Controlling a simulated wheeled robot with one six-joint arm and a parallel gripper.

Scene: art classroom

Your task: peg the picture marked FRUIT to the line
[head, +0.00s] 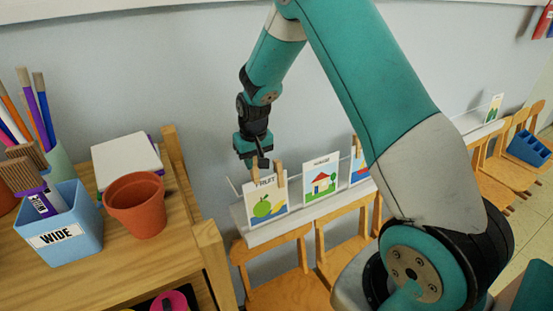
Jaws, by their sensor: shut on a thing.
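The picture marked FRUIT (264,205) is a white card with a green apple and other coloured shapes, at the middle of the head view. It hangs upright in front of a white ledge on the wall. A wooden peg (255,174) is at its top left edge, and a second wooden peg (281,174) is at its top right. My gripper (257,164) points down and is shut on the left peg. Its fingertips are small and dark here, and they partly hide that peg. The line itself is too fine to make out clearly.
A house picture (322,184) stands to the right, with a partly hidden picture (359,167) beyond it. Wooden chairs (275,268) stand below the ledge (298,214).

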